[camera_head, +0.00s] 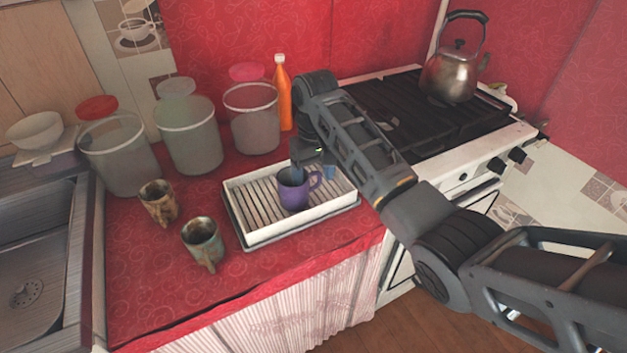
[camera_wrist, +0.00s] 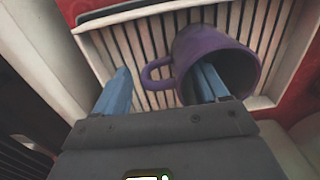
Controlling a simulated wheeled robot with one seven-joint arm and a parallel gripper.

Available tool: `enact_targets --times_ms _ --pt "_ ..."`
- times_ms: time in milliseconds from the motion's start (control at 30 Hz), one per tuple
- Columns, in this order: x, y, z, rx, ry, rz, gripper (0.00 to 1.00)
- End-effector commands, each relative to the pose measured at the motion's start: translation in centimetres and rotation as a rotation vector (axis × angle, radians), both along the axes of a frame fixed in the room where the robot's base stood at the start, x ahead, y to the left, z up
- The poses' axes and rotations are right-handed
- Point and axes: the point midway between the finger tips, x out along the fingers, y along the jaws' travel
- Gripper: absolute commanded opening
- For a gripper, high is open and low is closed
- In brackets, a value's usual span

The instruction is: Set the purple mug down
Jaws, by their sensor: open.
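The purple mug (camera_head: 293,193) stands upright on the slatted floor of a white tray (camera_head: 262,236) on the red counter. Its handle points right in the head view. In the wrist view the mug (camera_wrist: 213,42) shows its open mouth, with the handle on the left. My gripper (camera_head: 312,170) is open at the mug. In the wrist view, one blue finger of my gripper (camera_wrist: 165,72) reaches into the mug's mouth and the other is outside, beyond the handle. I cannot tell whether either finger touches the mug. The mug's base is hidden in the wrist view.
Two brownish mugs (camera_head: 158,202) (camera_head: 203,243) stand left of the tray. Several canisters (camera_head: 189,140) and an orange bottle (camera_head: 283,92) stand behind. The stove (camera_head: 440,120) with a kettle (camera_head: 453,75) is at right, a sink (camera_head: 40,285) at left.

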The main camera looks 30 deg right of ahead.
Motion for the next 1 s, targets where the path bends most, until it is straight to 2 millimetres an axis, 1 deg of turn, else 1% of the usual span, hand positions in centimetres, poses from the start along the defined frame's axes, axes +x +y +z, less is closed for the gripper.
enact_targets --times_ms 33,233,300,367,500,600,1000 --pt "0.1 0.0 1.1 0.000 -0.005 0.001 0.73" --pt "0.1 0.0 5.5 0.000 -0.004 0.001 0.73" --pt "0.1 -0.1 7.6 -0.001 -0.003 0.000 0.73" --pt "0.1 -0.1 8.7 0.000 -0.002 0.000 0.73" --pt "0.0 -0.2 9.7 -0.001 0.000 -0.001 0.73" --pt "0.0 -0.2 10.0 -0.001 0.000 -0.001 0.73" --pt "0.0 -0.1 10.1 0.000 0.000 0.000 0.73"
